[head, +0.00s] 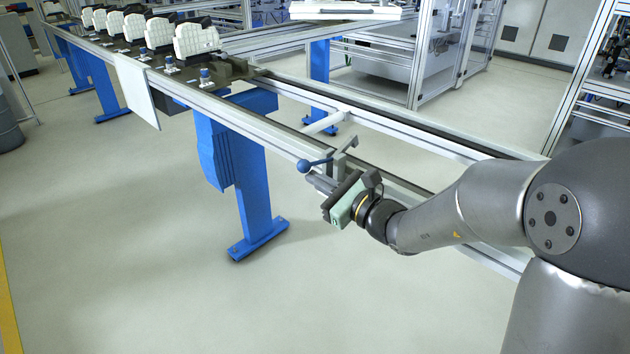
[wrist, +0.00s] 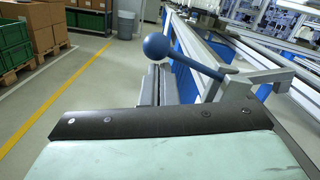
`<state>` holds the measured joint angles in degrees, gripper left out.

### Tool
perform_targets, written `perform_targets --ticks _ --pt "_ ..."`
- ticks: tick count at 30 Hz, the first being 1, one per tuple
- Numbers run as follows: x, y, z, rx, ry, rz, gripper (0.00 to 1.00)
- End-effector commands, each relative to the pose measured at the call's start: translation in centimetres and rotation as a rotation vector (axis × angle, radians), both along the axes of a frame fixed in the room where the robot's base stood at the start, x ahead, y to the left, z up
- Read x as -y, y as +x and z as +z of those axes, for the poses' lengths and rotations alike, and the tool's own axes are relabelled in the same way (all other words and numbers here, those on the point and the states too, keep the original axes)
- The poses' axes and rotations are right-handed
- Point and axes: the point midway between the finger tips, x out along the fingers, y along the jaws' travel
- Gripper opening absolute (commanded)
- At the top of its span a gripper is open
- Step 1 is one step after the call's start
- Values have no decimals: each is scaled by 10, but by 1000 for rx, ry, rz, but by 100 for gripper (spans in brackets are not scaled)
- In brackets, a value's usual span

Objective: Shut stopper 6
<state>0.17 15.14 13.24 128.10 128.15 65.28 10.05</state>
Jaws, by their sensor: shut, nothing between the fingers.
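The stopper on the rail's near edge has a grey bracket (head: 341,156) and a lever with a blue ball knob (head: 304,166). No number shows on it, so I cannot tell if it is stopper 6. The lever sticks out sideways from the rail toward the floor side. In the wrist view the blue knob (wrist: 156,46) and its bar stand just beyond the fingers. My gripper (head: 316,181) is shut and empty, just below and beside the knob. In the wrist view the grey fingers (wrist: 158,88) lie under the knob; I cannot tell whether they touch it.
The conveyor rail (head: 262,129) runs from back left to front right on blue legs (head: 253,190). White-topped carriers (head: 197,41) stand on it at the far left. A white panel (head: 136,90) hangs on its near side. The floor in front is clear.

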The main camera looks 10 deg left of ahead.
Motion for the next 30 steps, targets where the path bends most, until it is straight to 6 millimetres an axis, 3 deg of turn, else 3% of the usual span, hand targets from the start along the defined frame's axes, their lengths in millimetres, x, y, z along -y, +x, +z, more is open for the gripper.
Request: perform_targets --ticks 1,10,30 --pt "1 1 9 -33 22 -3 0" --pt "0 2 24 -206 132 3 0" --pt "-7 0 32 -202 128 20 0"
